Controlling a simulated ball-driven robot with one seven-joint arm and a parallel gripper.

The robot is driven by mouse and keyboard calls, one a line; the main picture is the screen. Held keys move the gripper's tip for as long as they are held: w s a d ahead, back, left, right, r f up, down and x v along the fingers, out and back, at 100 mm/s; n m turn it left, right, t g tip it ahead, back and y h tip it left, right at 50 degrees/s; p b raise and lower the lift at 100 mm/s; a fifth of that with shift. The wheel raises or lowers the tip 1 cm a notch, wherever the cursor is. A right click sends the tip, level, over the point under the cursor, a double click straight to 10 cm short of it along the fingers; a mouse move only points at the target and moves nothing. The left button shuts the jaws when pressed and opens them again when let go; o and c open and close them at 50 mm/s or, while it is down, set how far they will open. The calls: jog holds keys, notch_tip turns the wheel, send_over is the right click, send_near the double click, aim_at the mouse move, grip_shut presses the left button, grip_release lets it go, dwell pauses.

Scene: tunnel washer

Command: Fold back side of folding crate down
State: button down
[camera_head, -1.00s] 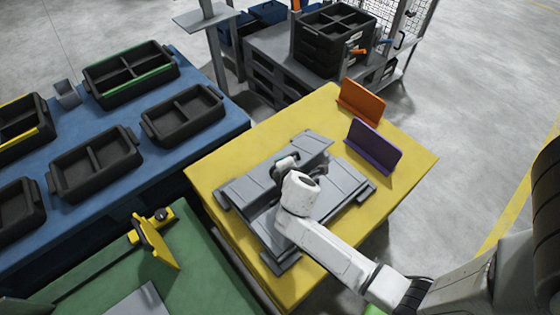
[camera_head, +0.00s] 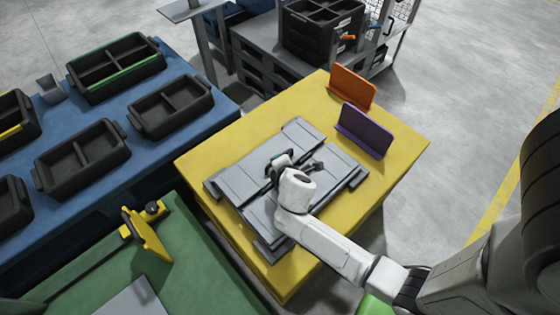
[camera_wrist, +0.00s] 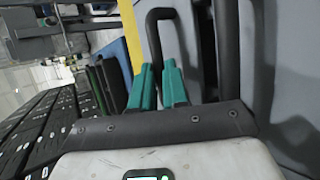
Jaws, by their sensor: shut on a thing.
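The grey folding crate (camera_head: 246,178) lies on the yellow table, its panels spread low and nearly flat. Its back side (camera_head: 303,133) lies low toward the far edge. My gripper (camera_head: 279,163) is over the crate's middle, close to the panels, and my wrist hides part of the crate. In the wrist view, my gripper's teal fingertips (camera_wrist: 159,72) are close together, shut on a dark bar-like part of the crate. A grey crate panel (camera_wrist: 285,60) fills the right there. Exactly which crate part is between the fingers is hard to tell.
An orange plate (camera_head: 352,87) and a purple plate (camera_head: 364,131) stand upright at the yellow table's (camera_head: 400,160) back right. A blue table (camera_head: 110,180) with black bins (camera_head: 83,156) is at left. A green bench (camera_head: 95,250) with a yellow bracket (camera_head: 147,234) is at front left.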

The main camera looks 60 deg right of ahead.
jog(key=c, duration=1.4)
grip_release()
jog(key=shift+d, duration=0.1)
jog(key=v, duration=1.1)
jog(key=shift+p, duration=0.4)
jog(key=shift+f, duration=0.1)
jog(key=s+a+r+m+g+y, duration=0.1)
jog(key=s+a+m+g+y, duration=0.5)
jog(key=s+a+m, duration=0.3)
jog(key=s+m+y, duration=0.1)
jog(key=m, duration=0.3)
jog(key=shift+s+g, duration=0.3)
jog(key=shift+s, duration=0.1)
